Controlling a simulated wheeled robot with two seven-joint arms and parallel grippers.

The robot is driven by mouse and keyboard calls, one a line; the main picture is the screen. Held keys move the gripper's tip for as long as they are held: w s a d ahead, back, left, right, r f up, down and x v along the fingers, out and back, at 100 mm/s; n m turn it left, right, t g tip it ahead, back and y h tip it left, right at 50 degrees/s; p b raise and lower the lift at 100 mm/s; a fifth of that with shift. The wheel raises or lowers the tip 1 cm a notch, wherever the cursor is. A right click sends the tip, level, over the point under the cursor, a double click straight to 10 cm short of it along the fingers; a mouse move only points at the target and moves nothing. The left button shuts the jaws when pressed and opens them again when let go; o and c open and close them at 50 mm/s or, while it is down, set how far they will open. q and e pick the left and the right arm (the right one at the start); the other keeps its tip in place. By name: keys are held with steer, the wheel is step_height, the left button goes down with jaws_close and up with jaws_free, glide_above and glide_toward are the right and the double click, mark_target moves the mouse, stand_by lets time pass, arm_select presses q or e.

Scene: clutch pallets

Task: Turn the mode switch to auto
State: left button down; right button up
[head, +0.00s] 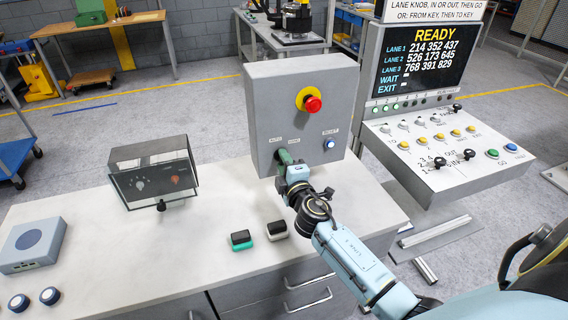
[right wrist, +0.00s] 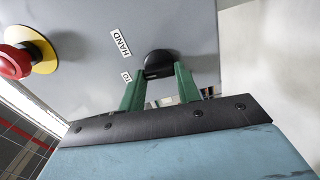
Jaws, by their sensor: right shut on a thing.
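A grey control box (head: 262,100) stands on the white bench. It carries the black mode switch, with labels AUTO (head: 275,139) and HAND (head: 294,139) above it in the head view. My right gripper (head: 285,157) reaches the box just below these labels and hides the switch in that view. In the right wrist view, the black knob of the mode switch (right wrist: 160,62) sits between the green fingertips of my right gripper (right wrist: 155,78), which is shut on it. I cannot tell which label the knob points to. My left gripper is not in view.
A red emergency button (head: 312,103) on a yellow disc and a lit reset button (head: 329,143) are on the same panel. A dark display case (head: 153,180) and two small switch blocks (head: 241,239) (head: 276,229) stand on the bench. A lane console (head: 430,150) is at right.

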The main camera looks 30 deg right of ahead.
steer(key=shift+n, duration=0.5)
steer(key=o, duration=1)
steer(key=shift+b+v, duration=0.75)
steer(key=shift+v, duration=5.95)
steer(key=shift+d, duration=0.1)
